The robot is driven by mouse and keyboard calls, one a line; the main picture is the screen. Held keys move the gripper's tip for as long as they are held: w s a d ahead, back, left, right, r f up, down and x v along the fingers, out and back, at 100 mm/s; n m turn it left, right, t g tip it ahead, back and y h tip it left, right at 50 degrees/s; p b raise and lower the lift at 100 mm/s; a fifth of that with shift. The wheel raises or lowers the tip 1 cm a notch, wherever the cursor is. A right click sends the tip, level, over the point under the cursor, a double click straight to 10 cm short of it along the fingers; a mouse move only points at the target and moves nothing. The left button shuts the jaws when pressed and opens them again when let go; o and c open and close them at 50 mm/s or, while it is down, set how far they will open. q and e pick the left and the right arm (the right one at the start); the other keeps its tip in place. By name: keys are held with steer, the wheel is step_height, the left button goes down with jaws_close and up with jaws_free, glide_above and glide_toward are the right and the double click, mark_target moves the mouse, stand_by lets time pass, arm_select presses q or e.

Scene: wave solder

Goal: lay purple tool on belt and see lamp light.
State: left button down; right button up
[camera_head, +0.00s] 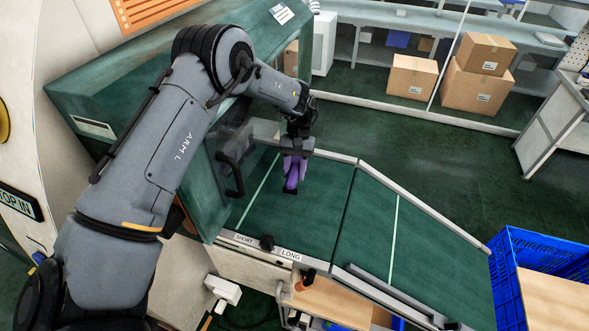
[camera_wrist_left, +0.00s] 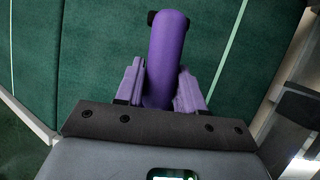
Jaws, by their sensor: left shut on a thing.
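The purple tool (camera_head: 292,180) is a rounded purple piece with a black end. It also shows in the left wrist view (camera_wrist_left: 168,55), between the two purple fingers. My left gripper (camera_head: 295,165) is shut on it, over the green belt (camera_head: 315,210) near the machine's opening. I cannot tell whether the tool touches the belt. In the left wrist view my left gripper (camera_wrist_left: 158,90) has the tool pointing away from the palm. My right gripper is not in view. I cannot make out a lit lamp.
A green machine hood (camera_head: 130,90) with a clear panel and black handle (camera_head: 232,175) stands left of the belt. A lower belt section (camera_head: 410,250) slopes right toward a blue crate (camera_head: 515,290). A label reading SHORT and LONG (camera_head: 265,246) is on the front rail. Cardboard boxes (camera_head: 478,75) stand behind.

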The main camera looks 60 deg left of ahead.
arm_select(q)
steer(key=shift+d, duration=0.15)
steer(key=shift+s+r+p, duration=0.1)
steer(key=shift+p, duration=0.35)
steer(key=b, duration=0.4)
glide_above(293, 197)
steer(key=w+a, duration=0.1)
steer(key=f, duration=0.4)
steer(key=shift+w+a+f, duration=0.15)
steer(key=shift+w+f, duration=0.05)
steer(key=shift+f, duration=0.2)
steer(key=shift+f+b, duration=0.3)
steer(key=shift+f, duration=0.45)
steer(key=shift+f+b, duration=0.4)
steer(key=shift+f, duration=0.1)
